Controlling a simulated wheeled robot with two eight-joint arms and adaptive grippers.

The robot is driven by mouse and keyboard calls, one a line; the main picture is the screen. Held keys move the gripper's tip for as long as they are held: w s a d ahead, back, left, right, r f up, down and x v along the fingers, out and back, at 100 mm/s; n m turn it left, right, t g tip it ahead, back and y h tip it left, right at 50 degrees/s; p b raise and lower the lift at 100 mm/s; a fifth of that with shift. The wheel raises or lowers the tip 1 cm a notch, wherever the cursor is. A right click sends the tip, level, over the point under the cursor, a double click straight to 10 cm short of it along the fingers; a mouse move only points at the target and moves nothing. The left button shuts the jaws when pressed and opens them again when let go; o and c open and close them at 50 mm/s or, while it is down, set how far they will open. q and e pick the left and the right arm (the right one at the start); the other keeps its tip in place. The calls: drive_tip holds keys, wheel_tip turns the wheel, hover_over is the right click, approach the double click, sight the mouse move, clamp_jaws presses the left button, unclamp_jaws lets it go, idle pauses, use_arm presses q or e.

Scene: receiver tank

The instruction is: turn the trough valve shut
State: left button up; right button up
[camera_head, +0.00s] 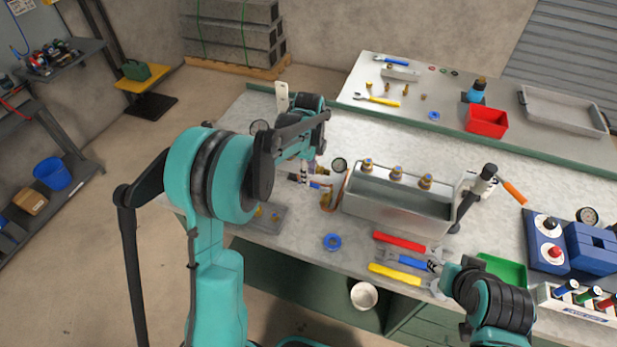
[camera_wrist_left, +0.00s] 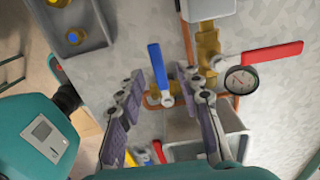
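The metal trough (camera_head: 395,213) stands on the bench, and its grey wall also shows in the left wrist view (camera_wrist_left: 228,120). Beside it are brass valves on copper pipe. One has a blue lever (camera_wrist_left: 157,66), the other a red lever (camera_wrist_left: 272,53). In the head view the blue lever (camera_head: 320,185) is partly hidden by my left arm. My left gripper (camera_wrist_left: 166,88) is open, with its fingers spread on either side of the blue lever's pivot, apparently without gripping it. My right gripper (camera_head: 441,285) is over the bench's front edge near the wrenches; its fingers are unclear.
A pressure gauge (camera_wrist_left: 240,80) sits close to the red lever. Red, blue and yellow wrenches (camera_head: 400,242) and a blue tape roll (camera_head: 332,242) lie in front of the trough. A green tray (camera_head: 502,269) is further right.

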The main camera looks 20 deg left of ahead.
use_arm(q)
wheel_tip(320, 180, up, 10)
drive_tip(key=shift+f, duration=0.15)
idle(0.3)
drive_tip(key=s+d+r+n+t+b, duration=0.1)
drive_tip(key=s+d+r+n+t, duration=0.15)
drive_tip(key=s+n, duration=0.8)
drive_tip(key=s+f+n+t, duration=0.2)
drive_tip(key=s+n, duration=0.2)
drive_tip(key=s, duration=0.2)
drive_tip(key=s+f+n+t+b, duration=0.1)
drive_tip(key=s+f+n+t, duration=0.1)
drive_tip(key=s+n, duration=0.2)
drive_tip(key=s, duration=0.3)
drive_tip(key=shift+d+f+t, duration=0.3)
drive_tip(key=shift+f+t, duration=0.05)
drive_tip(key=shift+f, duration=0.05)
